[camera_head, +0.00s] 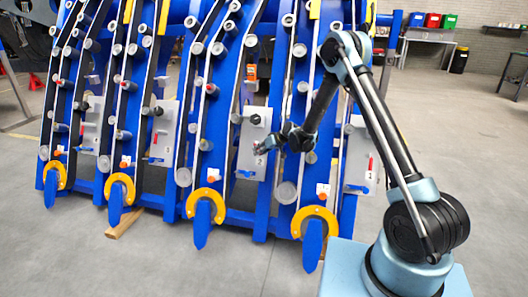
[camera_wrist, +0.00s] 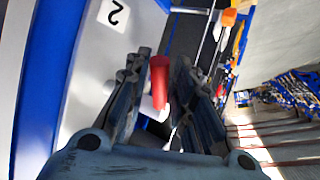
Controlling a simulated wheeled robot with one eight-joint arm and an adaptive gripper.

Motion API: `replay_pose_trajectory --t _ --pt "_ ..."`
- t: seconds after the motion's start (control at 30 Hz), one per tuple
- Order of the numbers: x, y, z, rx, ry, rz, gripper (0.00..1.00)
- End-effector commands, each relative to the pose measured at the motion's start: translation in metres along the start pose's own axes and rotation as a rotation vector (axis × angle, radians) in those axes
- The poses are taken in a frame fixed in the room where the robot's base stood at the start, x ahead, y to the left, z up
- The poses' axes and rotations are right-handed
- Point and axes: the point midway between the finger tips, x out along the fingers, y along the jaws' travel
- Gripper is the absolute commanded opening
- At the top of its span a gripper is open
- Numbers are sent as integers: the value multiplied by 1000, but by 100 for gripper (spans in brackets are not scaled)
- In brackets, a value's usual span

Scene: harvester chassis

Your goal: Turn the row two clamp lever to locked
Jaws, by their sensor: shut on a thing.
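The row two clamp lever (camera_wrist: 158,78) has a red handle and stands between my fingers in the wrist view. Its pale lower part is partly hidden by the fingers. My gripper (camera_wrist: 161,60) is shut on the red handle, one finger on each side. In the head view my gripper (camera_head: 261,148) reaches the grey panel (camera_head: 247,165) on the blue harvester chassis, and the lever there is mostly hidden by it. A white label with a black 2 (camera_wrist: 114,12) is on the panel beside the lever. I cannot tell whether the lever is locked.
Similar grey panels stand on neighbouring rows, one with a red lever (camera_head: 370,165) to the right. A black knob (camera_head: 255,119) sits just above my gripper.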

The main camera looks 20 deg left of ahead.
Motion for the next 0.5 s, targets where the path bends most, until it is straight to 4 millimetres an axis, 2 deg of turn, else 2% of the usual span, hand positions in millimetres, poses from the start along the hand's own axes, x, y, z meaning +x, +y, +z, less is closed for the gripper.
replay_pose_trajectory --t 0.13,0.5 --pt "7 -5 -5 -4 4 -1 0" --pt "9 -14 -6 -7 3 -11 0"
